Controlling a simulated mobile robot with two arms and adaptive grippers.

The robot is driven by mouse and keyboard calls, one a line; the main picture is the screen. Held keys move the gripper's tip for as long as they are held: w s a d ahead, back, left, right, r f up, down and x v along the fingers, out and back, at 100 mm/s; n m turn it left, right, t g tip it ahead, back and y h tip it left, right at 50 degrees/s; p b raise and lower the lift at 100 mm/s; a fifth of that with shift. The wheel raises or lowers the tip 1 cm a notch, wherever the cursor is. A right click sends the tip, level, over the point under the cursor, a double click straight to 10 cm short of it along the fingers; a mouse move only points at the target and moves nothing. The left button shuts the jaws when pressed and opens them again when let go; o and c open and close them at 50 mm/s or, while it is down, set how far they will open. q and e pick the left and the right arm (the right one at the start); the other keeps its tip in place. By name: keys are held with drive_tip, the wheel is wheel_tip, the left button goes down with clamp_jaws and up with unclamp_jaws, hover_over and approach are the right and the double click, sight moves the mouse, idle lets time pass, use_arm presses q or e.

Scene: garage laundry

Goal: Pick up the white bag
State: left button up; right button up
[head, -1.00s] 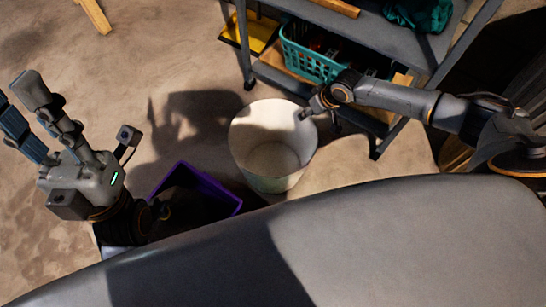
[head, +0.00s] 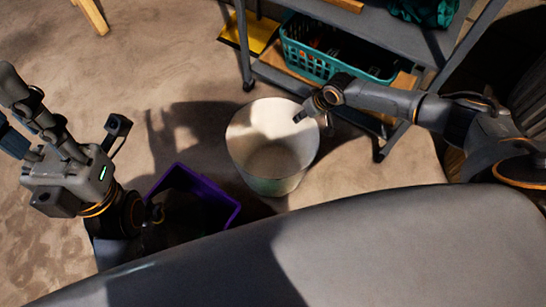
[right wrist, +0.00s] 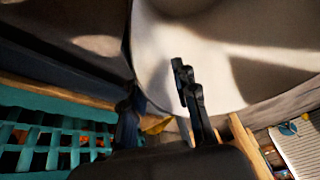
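The white bag (head: 262,160) looks like a round, open-topped white container standing upright on the floor in the middle of the head view. My right gripper (head: 303,115) is at its right rim, with a fingertip overlapping the inside edge. In the right wrist view, my right gripper (right wrist: 157,98) has its two fingers apart, with the white bag's pale surface (right wrist: 225,60) close beyond them. I cannot tell whether the rim is between the fingers. My left gripper (head: 10,105) is open and empty at the far left, away from the bag.
A purple bin (head: 222,193) stands left of the bag. A grey shelf cart (head: 395,40) holds a teal basket (head: 318,62) behind it, close to my right arm; the basket shows in the wrist view (right wrist: 50,140). A yellow dustpan (head: 258,30) lies near the cart.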

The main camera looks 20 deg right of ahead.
drive_tip(key=shift+f, duration=0.25)
drive_tip(key=shift+c, duration=0.5)
clamp_jaws()
